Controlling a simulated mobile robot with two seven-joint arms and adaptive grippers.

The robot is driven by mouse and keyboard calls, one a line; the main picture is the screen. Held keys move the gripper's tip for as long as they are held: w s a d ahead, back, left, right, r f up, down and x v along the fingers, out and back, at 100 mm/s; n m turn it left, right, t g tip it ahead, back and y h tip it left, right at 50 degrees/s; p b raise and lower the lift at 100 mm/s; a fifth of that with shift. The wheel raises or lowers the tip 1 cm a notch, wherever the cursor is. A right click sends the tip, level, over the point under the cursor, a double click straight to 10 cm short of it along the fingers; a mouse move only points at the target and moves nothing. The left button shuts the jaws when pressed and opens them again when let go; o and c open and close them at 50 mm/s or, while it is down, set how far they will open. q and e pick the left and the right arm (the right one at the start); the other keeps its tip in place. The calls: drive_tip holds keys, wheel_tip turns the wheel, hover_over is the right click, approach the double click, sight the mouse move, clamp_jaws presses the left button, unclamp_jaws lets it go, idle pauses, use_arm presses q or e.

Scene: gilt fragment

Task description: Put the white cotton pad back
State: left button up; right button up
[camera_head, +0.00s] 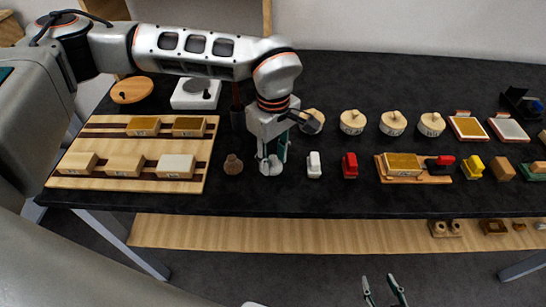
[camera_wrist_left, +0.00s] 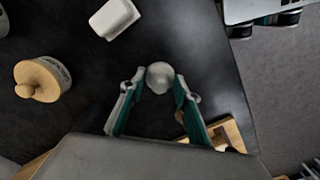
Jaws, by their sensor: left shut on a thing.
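The white cotton pad (camera_wrist_left: 160,76) is a pale, rounded lump between the fingertips of my left gripper (camera_wrist_left: 161,84) in the left wrist view. In the head view my left gripper (camera_head: 272,165) points down near the front of the dark table, and its fingers largely hide the pad. I cannot tell whether the pad touches the table. A small brown wooden piece (camera_head: 233,164) stands just left of this gripper. My right gripper (camera_head: 382,286) is open and empty, at the bottom of the head view in front of the table.
A white block (camera_head: 314,165) and a red block (camera_head: 350,166) stand to the right. Lidded round jars (camera_head: 352,122) stand behind them. Bare table (camera_head: 290,196) shows along the front.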

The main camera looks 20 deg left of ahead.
sight(273, 157)
use_arm(q)
drive_tip(key=o, duration=1)
drive_tip(key=shift+f, duration=0.1)
wheel_tip(273, 157, up, 12)
drive_tip(key=shift+r, duration=0.2)
